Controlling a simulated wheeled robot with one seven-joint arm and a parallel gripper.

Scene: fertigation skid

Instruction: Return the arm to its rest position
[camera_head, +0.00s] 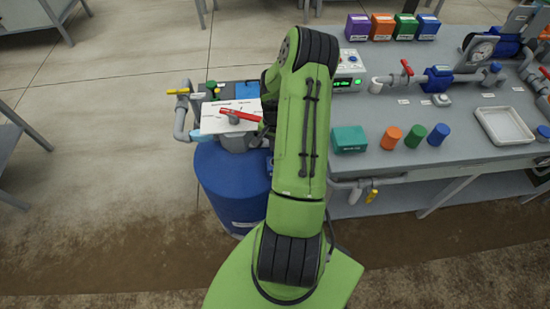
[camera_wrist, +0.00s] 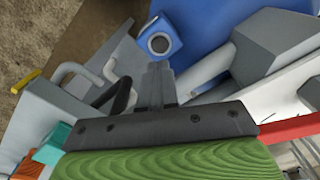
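My green arm reaches up the middle of the head view, bending over near the left end of the bench. My gripper is hidden behind the arm there. In the wrist view my gripper (camera_wrist: 158,70) shows with its two grey fingers close together and nothing visible between them. Its tips point toward a blue block with a round grey face (camera_wrist: 159,44), apparently not held; the gap to it is hard to judge.
A blue drum (camera_head: 228,185) stands left of my arm, below a white sheet (camera_head: 222,122) and a red handle (camera_head: 240,115). The bench (camera_head: 450,165) on the right carries a teal box (camera_head: 349,139), colored caps, a white tray (camera_head: 504,126) and piping. Open floor (camera_head: 110,75) lies left.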

